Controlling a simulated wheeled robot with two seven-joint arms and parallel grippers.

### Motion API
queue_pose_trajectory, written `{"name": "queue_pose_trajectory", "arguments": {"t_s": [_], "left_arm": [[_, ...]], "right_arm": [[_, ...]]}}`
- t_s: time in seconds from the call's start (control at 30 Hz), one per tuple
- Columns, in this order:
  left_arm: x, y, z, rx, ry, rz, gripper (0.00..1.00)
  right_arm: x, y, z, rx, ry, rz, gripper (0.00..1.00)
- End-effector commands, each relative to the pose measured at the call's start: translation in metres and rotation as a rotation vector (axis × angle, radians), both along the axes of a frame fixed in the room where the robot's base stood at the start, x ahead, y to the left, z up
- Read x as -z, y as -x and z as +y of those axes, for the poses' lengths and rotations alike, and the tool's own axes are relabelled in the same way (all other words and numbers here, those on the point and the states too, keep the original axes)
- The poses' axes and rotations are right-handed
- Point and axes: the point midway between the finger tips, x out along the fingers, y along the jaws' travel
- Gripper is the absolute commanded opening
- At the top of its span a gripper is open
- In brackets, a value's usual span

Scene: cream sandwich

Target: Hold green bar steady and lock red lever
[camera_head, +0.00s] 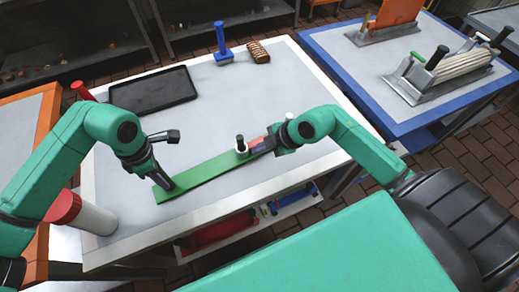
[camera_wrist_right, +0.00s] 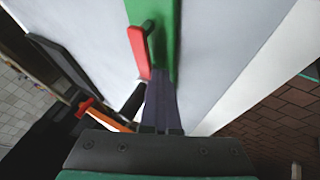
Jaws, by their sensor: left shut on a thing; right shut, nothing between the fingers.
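The long green bar (camera_head: 208,170) lies at a slant on the grey table top. My left gripper (camera_head: 168,184) is shut on its near left end. A red lever (camera_wrist_right: 139,52) is by the bar's other end; its red also shows in the head view (camera_head: 256,140), next to a post with a black knob (camera_head: 240,141). My right gripper (camera_head: 256,150) is shut and empty at that end. In the right wrist view its closed fingers (camera_wrist_right: 160,76) are close to the lever; I cannot tell whether they touch it. The arm partly hides this end in the head view.
A black tray (camera_head: 153,91) lies behind my left gripper. A blue-handled tool (camera_head: 221,42) and a brown block (camera_head: 258,52) are at the back. A red-capped cylinder (camera_head: 84,212) is at the left edge. The table's right part is mostly clear.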

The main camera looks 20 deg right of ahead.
Motion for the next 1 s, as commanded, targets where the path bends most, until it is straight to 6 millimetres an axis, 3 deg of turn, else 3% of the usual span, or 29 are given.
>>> {"name": "queue_pose_trajectory", "arguments": {"t_s": [0.2, 0.4, 0.73, 1.0], "left_arm": [[0.001, 0.003, -0.002, 0.012, 0.003, 0.006, 0.0], [0.001, 0.002, -0.003, 0.01, 0.005, 0.006, 0.0], [0.001, 0.002, -0.002, 0.008, 0.005, 0.005, 0.0], [0.001, 0.002, -0.002, 0.007, 0.005, 0.004, 0.0]], "right_arm": [[0.0, 0.005, 0.0, 0.001, -0.001, -0.003, 0.0], [0.001, 0.041, -0.002, -0.001, 0.0, 0.005, 0.0], [-0.065, 0.077, -0.036, 0.001, 0.0, 0.001, 0.0], [-0.08, 0.085, -0.043, 0.0, 0.0, 0.0, 0.0]]}}
